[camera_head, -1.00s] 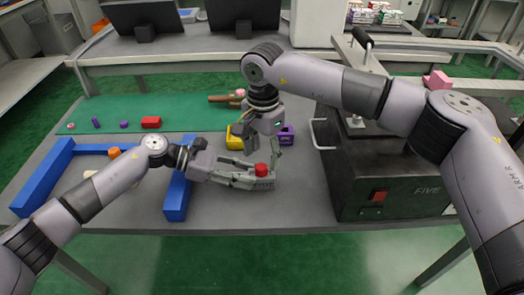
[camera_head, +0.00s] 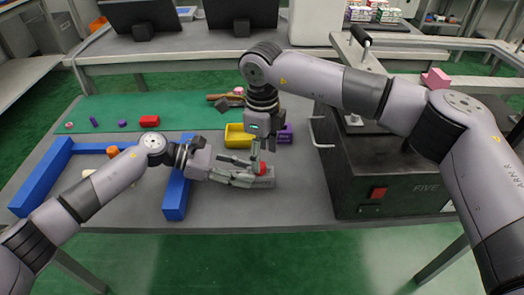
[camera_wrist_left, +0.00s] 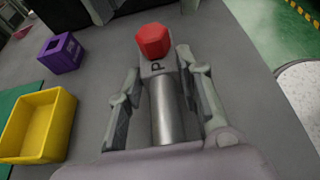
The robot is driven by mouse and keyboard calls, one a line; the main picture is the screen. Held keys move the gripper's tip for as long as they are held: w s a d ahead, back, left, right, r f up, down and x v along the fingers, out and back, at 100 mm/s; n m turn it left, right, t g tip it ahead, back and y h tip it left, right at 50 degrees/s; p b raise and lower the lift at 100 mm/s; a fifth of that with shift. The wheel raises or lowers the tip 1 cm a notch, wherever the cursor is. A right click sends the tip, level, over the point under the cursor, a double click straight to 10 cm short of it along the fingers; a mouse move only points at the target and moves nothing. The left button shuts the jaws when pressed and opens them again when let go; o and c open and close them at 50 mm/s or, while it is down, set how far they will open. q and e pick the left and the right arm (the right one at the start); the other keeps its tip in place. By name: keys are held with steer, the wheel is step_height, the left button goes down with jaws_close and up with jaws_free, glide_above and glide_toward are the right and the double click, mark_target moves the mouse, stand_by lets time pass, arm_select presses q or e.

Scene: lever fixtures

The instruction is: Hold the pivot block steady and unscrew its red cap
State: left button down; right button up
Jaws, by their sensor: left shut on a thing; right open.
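The pivot block (camera_head: 268,182) is a grey block low over the table in the head view. Its red cap (camera_head: 261,168) sits on top. My left gripper (camera_head: 257,180) comes from the left and is shut on the block. In the left wrist view the block, marked "P" (camera_wrist_left: 157,68), lies between the fingertips with the faceted red cap (camera_wrist_left: 153,40) on it. My right gripper (camera_head: 263,150) points down, open, just above the cap. The head view does not clearly show whether its fingers touch the cap.
A yellow bin (camera_head: 238,140) and a purple box (camera_head: 286,133) stand behind the grippers. A blue frame (camera_head: 176,194) lies to the left. A dark machine (camera_head: 385,175) stands to the right. The table front is clear.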

mark_target(262, 165)
steer(key=shift+f, duration=0.1)
steer(key=shift+f, duration=1.45)
jaws_close()
